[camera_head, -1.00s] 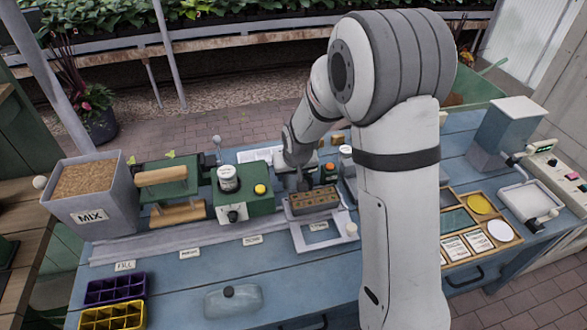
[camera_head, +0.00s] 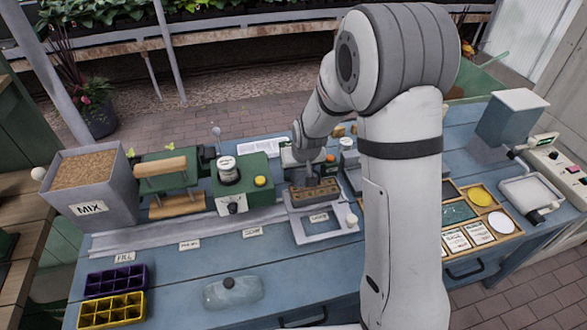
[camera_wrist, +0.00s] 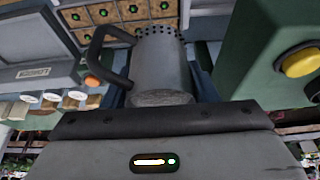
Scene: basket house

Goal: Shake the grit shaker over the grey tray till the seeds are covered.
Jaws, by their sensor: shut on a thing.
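The tray (camera_head: 315,195), with grey sides and brown filled cells, sits on a pale frame (camera_head: 322,234) near the middle of the bench. My gripper (camera_head: 310,177) is above its back part, and my arm covers some of that area. In the wrist view a grey metal shaker (camera_wrist: 160,65), with a perforated end and a dark side handle, is held at my gripper; the fingers themselves are hidden. In the head view the shaker cannot be made out. I cannot see any seeds or grit clearly.
A green machine with a yellow button (camera_head: 261,181) stands just left of the tray. The MIX bin (camera_head: 92,209) is far left, a glass-like lid (camera_head: 233,292) in front, and a sectioned wooden tray (camera_head: 482,222) right. The bench front has free room.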

